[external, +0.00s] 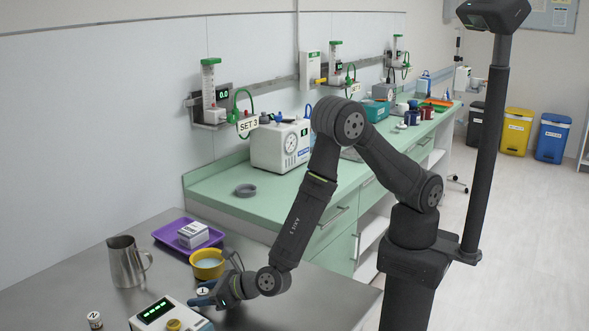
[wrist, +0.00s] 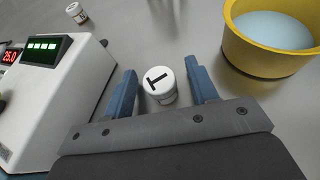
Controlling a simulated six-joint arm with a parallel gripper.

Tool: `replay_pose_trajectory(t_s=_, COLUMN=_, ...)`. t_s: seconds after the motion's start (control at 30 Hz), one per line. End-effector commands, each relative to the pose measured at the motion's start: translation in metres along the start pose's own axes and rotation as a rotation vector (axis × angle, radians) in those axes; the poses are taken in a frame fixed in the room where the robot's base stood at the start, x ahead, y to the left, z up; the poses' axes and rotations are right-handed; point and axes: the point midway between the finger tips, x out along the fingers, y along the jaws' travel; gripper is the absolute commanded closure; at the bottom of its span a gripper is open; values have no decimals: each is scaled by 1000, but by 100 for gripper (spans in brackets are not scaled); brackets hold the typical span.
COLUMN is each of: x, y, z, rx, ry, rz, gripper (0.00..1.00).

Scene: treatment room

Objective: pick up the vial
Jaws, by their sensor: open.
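A small vial with a white cap marked with a black letter (wrist: 157,78) stands on the metal table between the two blue fingers of my gripper (wrist: 162,74). The fingers are open, with a gap visible on each side of the cap. In the external view this vial's cap (external: 203,290) shows beside my gripper (external: 207,294), low over the table; the vial's lower part is largely hidden. A second labelled vial (external: 95,320) stands apart at the front left; it also shows at the top left of the wrist view (wrist: 76,13).
A white device with a green-lit display (external: 158,312) stands close left of my gripper. A yellow bowl of pale liquid (external: 207,270) is close on the other side. A steel jug (external: 126,262) and a purple tray (external: 163,235) with a white box (external: 193,234) stand farther back.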

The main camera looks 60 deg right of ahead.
Motion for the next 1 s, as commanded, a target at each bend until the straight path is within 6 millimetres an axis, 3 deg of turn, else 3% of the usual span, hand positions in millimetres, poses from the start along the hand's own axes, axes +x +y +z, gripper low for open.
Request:
replay_pose_trajectory(t_s=0.1, x=0, y=0, z=0, rx=0, ry=0, rz=0, gripper=47)
replay_pose_trajectory(t_s=0.33, x=0, y=0, z=0, rx=0, ry=0, rz=0, gripper=92)
replay_pose_trajectory(t_s=0.77, x=-2, y=0, z=3, rx=1, ry=0, rz=0, gripper=94)
replay_pose_trajectory(t_s=1.0, x=-11, y=0, z=26, rx=4, ry=-2, rz=1, gripper=94)
